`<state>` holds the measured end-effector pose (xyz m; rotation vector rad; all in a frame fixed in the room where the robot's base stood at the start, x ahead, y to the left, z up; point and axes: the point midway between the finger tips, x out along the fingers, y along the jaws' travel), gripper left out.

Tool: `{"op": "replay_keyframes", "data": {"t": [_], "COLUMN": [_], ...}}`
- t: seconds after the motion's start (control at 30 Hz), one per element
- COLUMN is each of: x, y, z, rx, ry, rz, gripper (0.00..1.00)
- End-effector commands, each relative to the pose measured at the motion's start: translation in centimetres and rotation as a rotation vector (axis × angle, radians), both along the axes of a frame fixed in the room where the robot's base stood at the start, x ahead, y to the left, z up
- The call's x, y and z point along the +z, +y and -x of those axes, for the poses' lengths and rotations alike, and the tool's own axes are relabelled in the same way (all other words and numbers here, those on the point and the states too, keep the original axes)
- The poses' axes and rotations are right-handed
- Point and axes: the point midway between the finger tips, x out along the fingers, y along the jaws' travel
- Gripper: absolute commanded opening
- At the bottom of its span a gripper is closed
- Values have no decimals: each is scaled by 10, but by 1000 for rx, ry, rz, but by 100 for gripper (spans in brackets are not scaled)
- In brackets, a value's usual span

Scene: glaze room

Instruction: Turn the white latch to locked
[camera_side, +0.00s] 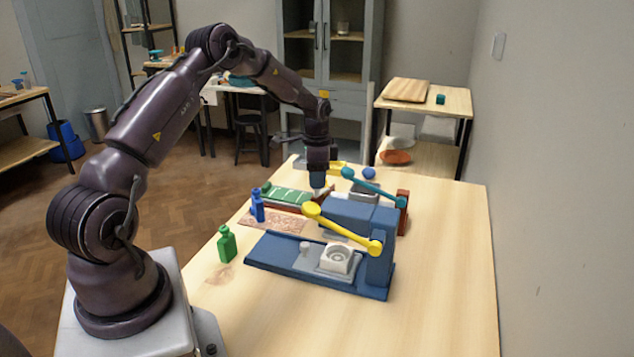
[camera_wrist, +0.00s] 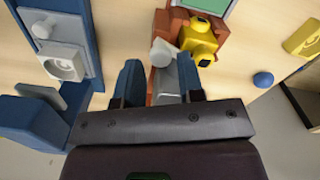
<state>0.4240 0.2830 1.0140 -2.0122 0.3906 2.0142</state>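The white latch (camera_wrist: 163,52) shows in the wrist view as a small pale piece on a red-brown base (camera_wrist: 222,30), in line with the gap of my gripper (camera_wrist: 158,68). Its two blue fingers stand apart, one on each side of a grey part below the latch. I cannot tell whether either finger touches it. In the side view my gripper (camera_side: 318,182) points down, low over the far middle of the table, beside the green panel (camera_side: 287,195). There the fingers hide most of the latch, so its turn position is unclear.
A blue press with a yellow lever (camera_side: 343,229) stands nearer the camera. A teal lever (camera_side: 372,185) rises right of my gripper. Blue (camera_side: 257,206) and green (camera_side: 227,244) bottles stand left. The table's right side is clear.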

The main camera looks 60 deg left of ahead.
Motion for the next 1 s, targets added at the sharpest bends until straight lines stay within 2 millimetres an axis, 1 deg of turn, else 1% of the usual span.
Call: {"op": "replay_keyframes", "data": {"t": [0.03, 0.13, 0.27, 0.47, 0.5, 0.63, 0.73, 0.8, 1.0], "x": [-6, -14, -17, -17, -17, -17, -17, -17, -17], "y": [0, 0, 0, 0, 0, 0, 0, 0, 0], "z": [0, 0, 0, 0, 0, 0, 0, -1, -1], "rx": [0, 0, 0, 0, 0, 0, 5, 38, 273], "ry": [0, 1, -1, -2, -2, -2, -2, -1, -1], "rz": [0, -1, -2, -2, -1, -1, -1, -2, -4], "gripper": [35, 35, 35, 35, 31, 1, 1, 1, 1]}}
